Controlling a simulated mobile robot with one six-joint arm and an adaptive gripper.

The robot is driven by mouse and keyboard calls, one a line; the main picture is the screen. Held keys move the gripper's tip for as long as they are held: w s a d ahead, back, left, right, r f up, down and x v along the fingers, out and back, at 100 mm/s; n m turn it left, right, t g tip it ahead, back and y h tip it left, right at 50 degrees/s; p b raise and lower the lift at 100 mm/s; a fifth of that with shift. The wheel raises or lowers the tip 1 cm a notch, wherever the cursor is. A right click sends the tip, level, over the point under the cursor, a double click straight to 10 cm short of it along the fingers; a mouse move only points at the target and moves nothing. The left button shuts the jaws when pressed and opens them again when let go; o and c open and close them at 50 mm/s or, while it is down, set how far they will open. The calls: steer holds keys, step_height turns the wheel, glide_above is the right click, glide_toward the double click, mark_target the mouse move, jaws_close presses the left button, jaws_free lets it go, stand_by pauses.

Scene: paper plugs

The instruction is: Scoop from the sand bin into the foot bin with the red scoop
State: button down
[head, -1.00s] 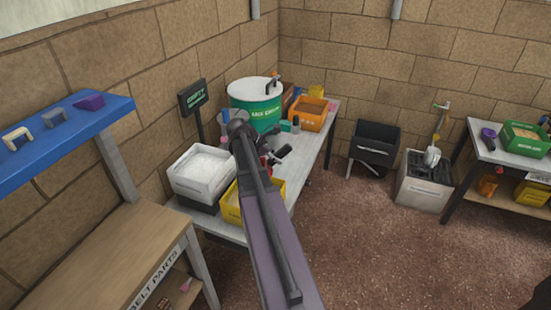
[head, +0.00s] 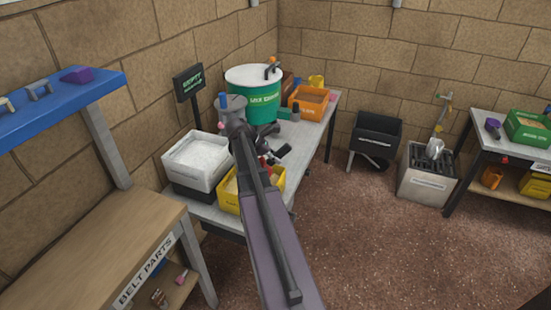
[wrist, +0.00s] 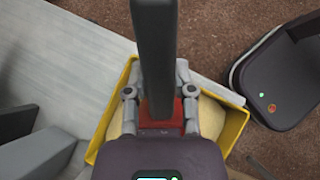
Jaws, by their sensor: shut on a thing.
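My gripper (wrist: 160,108) is shut on a red piece (wrist: 161,125), which looks like part of the red scoop. A dark grey bar rises in front of it in the wrist view. The scoop's bowl is hidden. The gripper is over a yellow bin (wrist: 237,127) with pale, sand-like fill; this bin (head: 279,187) also shows on the grey table in the head view, partly behind my arm. A white bin (head: 169,168) with white grainy fill stands to its left. Their labels are too small to read, so I cannot tell which is the sand bin or the foot bin.
A white and green drum (head: 252,91) and an orange bin (head: 309,101) stand farther back on the table. A sign (head: 188,83) rises behind the white bin. A black bin (head: 376,135) and a grey box (head: 427,175) stand on the floor. The brown floor (head: 370,245) is open.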

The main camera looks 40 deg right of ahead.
mark_target(269, 171)
steer(key=shift+w+a+f+b, duration=0.5)
steer(key=shift+f+b, duration=0.2)
steer(key=shift+f, duration=0.1)
steer(key=shift+w+a+f+b, duration=0.35)
steer(key=shift+a+f+b, duration=0.2)
steer(key=shift+f+b, duration=0.25)
steer(key=shift+w+a+f+b, duration=0.5)
steer(key=shift+f+b, duration=0.15)
steer(key=shift+f, duration=0.2)
steer(key=shift+s+d+f+t+y+p, duration=0.2)
steer(key=shift+s+t+y+p, duration=0.1)
steer(key=shift+y, duration=0.1)
steer(key=shift+s+d+f+t+y, duration=0.35)
steer(key=shift+d+f+t+y, duration=0.15)
steer(key=shift+f+t+y, duration=0.35)
steer(key=shift+r+p, duration=0.2)
steer(key=shift+p, duration=0.15)
steer(key=shift+w+a+r, duration=0.15)
steer(key=r+p, duration=0.7)
steer(key=shift+d+r+p, duration=0.15)
steer(key=shift+d+p, duration=0.05)
steer(key=shift+p, duration=0.15)
steer(key=shift+s+d+r+t+y+p, duration=0.15)
steer(key=shift+s+d+t+y+p, duration=0.65)
steer(key=shift+y, duration=0.25)
steer(key=shift+s+d+t+y+p, duration=0.35)
steer(key=shift+t+y, duration=0.2)
steer(key=shift+y, duration=0.25)
